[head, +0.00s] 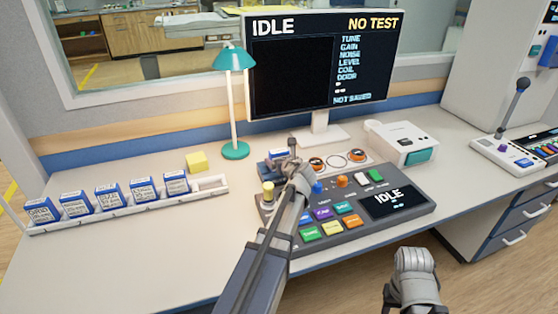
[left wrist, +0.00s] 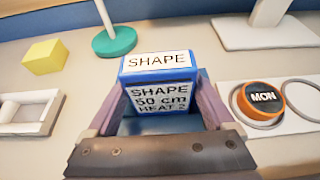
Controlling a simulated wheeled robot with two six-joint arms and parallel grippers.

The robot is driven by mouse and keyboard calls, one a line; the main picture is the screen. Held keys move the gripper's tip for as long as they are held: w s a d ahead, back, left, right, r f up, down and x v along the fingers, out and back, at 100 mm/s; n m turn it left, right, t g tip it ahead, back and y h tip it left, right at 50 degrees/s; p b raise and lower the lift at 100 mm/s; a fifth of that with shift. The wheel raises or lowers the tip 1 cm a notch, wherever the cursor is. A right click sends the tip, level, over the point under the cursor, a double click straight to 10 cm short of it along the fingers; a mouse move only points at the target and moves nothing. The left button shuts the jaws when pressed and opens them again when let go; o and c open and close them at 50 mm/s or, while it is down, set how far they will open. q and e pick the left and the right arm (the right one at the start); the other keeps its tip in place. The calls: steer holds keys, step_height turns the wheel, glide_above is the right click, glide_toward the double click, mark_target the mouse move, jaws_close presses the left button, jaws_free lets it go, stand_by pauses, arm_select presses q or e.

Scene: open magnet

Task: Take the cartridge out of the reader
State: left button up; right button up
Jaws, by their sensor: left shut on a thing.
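A blue cartridge with white labels reading "SHAPE" and "50 cm HEAT" (left wrist: 158,62) stands between the fingers of my left gripper (left wrist: 156,108) in the left wrist view. In the head view the left gripper (head: 286,163) is at the back left corner of the grey console (head: 405,222), shut on this cartridge (head: 277,153). The fingers and arm hide the cartridge's lower part and the reader, so I cannot tell whether it is seated or clear. My right gripper (head: 412,268) is low at the right, in front of the desk; its jaws are unclear.
A white rack (head: 130,212) with several blue cartridges lies at the left, a yellow block (head: 196,161) behind it. A teal lamp (head: 235,100) and a monitor (head: 320,60) reading "IDLE" and "NO TEST" stand behind. A white printer-like box (head: 400,142) is at the right.

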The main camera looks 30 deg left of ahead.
arm_select(q)
step_height(320, 180, up, 9)
steer(key=p, duration=0.8)
steer(key=shift+a+f, duration=0.1)
